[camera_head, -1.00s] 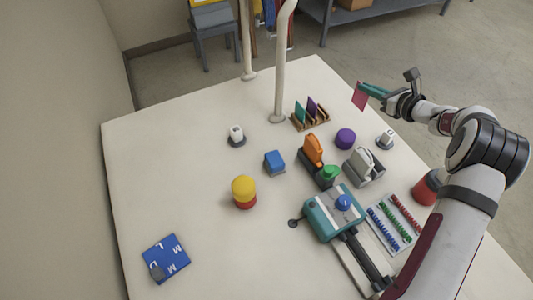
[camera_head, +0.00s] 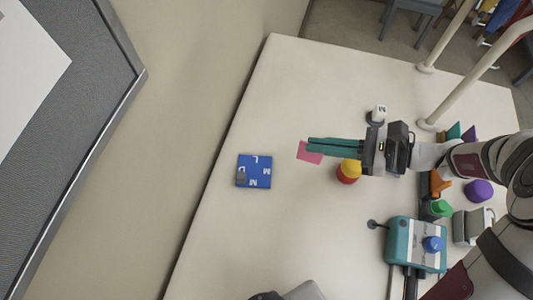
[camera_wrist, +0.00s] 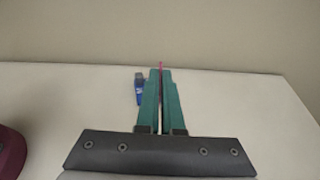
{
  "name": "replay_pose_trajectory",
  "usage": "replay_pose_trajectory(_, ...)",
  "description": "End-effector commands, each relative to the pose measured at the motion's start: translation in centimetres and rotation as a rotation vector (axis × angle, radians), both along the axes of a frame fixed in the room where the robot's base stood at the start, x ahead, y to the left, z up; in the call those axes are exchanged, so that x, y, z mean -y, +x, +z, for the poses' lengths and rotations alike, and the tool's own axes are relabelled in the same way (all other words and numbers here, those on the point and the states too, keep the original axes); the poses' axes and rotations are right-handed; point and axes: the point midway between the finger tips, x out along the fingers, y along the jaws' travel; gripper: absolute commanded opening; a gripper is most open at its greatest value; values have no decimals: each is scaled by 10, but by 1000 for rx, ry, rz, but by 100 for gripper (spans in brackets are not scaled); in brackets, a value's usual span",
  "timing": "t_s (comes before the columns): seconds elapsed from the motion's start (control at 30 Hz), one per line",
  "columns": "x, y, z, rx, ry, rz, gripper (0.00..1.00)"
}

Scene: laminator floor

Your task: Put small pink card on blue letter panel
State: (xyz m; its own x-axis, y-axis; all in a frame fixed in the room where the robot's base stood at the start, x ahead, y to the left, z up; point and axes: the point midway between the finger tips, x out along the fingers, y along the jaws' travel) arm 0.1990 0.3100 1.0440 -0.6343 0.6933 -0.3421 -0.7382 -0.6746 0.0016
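The small pink card (camera_head: 309,152) is held at the tips of my gripper (camera_head: 310,146) in the head view. My gripper's long teal fingers are shut on the card, above the table. The card shows as a thin pink edge (camera_wrist: 161,66) between the fingertips (camera_wrist: 161,72) in the wrist view. The blue letter panel (camera_head: 262,180) lies on the table to the left of the card, with white letters and a small grey block on its left side. The panel also shows partly behind the left finger in the wrist view (camera_wrist: 139,96).
A red and yellow round stack (camera_head: 346,176) stands under and beside my gripper. A white-topped piece (camera_head: 379,111) stands above it in the picture. The teal machine (camera_head: 402,240) is at lower right. The wall is left of the panel. The table around the panel is clear.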

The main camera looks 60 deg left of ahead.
Motion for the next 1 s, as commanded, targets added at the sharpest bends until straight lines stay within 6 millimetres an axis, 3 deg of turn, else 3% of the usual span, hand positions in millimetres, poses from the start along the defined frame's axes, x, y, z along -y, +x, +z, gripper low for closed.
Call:
replay_pose_trajectory(0.13,-7,-25,-5,-1,-1,51,0)
replay_pose_trajectory(0.33,-51,-70,-43,-3,-4,53,0)
replay_pose_trajectory(0.5,-77,-93,-64,-1,-2,48,0)
replay_pose_trajectory(0.8,-82,-97,-108,-1,-4,44,0)
replay_pose_trajectory(1.0,-82,-96,-109,2,-2,44,0)
